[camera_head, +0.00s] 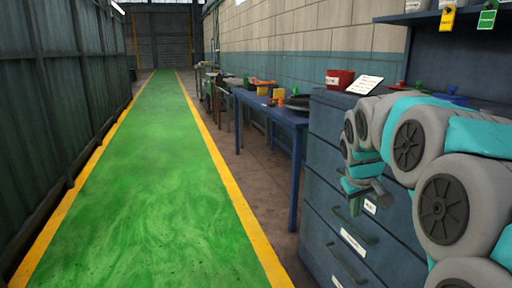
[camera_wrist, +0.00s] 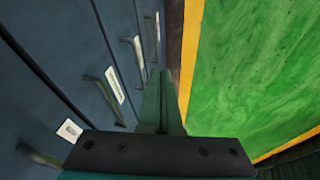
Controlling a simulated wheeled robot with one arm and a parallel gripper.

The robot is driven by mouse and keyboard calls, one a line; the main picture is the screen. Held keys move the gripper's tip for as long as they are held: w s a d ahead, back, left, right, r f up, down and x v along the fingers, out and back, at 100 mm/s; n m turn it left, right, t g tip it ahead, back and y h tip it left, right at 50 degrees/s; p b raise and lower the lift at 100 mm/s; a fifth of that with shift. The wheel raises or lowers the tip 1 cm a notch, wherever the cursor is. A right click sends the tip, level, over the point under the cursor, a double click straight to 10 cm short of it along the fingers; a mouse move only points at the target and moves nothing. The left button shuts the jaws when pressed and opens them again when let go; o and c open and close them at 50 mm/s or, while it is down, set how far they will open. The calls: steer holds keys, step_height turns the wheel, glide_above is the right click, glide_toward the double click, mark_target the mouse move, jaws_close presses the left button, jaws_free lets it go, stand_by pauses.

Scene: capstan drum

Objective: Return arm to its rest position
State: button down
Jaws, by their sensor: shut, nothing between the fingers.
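My arm, grey and teal, is bent at the right of the head view, in front of the drawer cabinet. My gripper (camera_head: 356,208) hangs at the lower end of the bent arm, beside the cabinet's drawer fronts. In the wrist view my gripper (camera_wrist: 162,75) shows two dark green fingers together, with nothing visible between them. The fingers point down along the cabinet front, over the strip of floor beside it. I cannot tell the exact gap between the fingers and the drawer handles.
The blue-grey drawer cabinet (camera_head: 325,215) has projecting handles and white labels; it fills the left of the wrist view (camera_wrist: 50,50). A red container (camera_head: 339,79) and a card stand on top. A blue table (camera_head: 285,113) stands beyond. The green walkway (camera_head: 150,190) is clear.

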steer(key=s+a+f+g, duration=0.2)
steer(key=s+a+f, duration=0.1)
steer(key=s, duration=0.9)
steer(key=s+a+f+m+g+y, duration=0.1)
steer(key=s+a+f, duration=0.3)
steer(key=s, duration=0.9)
steer(key=s+a+f+m+g+y, duration=0.1)
steer(key=s+a+f, duration=0.3)
steer(key=s, duration=0.8)
steer(key=shift+s+f+g, duration=0.2)
steer(key=shift+f+g, duration=0.7)
steer(key=shift+f, duration=0.05)
